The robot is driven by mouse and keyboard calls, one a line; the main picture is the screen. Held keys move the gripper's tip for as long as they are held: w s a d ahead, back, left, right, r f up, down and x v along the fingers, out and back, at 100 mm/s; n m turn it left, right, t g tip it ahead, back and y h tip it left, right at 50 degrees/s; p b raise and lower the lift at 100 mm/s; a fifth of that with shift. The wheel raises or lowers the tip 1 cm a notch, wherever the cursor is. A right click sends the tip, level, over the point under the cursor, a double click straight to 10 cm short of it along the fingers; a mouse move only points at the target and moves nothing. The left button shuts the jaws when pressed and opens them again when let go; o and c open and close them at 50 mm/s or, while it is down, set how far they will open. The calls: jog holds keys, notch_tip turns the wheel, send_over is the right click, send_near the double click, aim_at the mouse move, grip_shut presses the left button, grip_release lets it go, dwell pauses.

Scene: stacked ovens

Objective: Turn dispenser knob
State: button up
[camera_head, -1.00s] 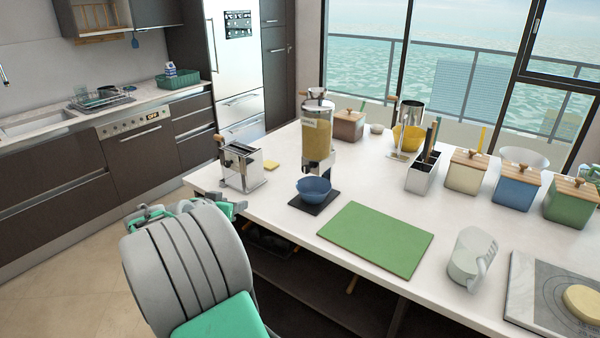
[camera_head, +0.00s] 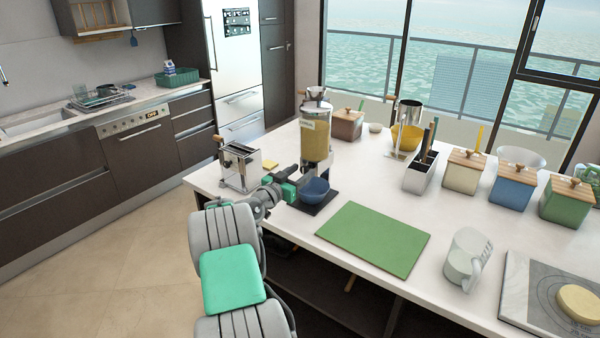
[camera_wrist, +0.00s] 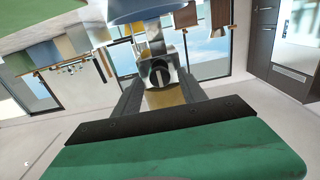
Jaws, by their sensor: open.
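The dispenser (camera_head: 316,140) is a clear cylinder of yellowish grain with a metal lid, standing on the white counter. A blue bowl (camera_head: 316,187) sits on the dark base below it; its underside or rim also shows at the top of the wrist view (camera_wrist: 140,9). The round dark and metal knob (camera_wrist: 160,74) shows ahead in the wrist view, hidden in the head view. My gripper (camera_wrist: 160,85) is open, with one finger on each side of the knob in the picture. I cannot tell whether they touch it. In the head view my gripper (camera_head: 298,172) is left of the dispenser's lower part.
A toaster (camera_head: 241,166) stands close left of my arm. A utensil holder (camera_head: 420,173) and several lidded canisters (camera_head: 513,186) line the back right.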

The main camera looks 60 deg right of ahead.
jog(key=shift+c, duration=0.4)
grip_shut()
jog(key=shift+f+b, duration=0.15)
jog(key=shift+b, duration=0.25)
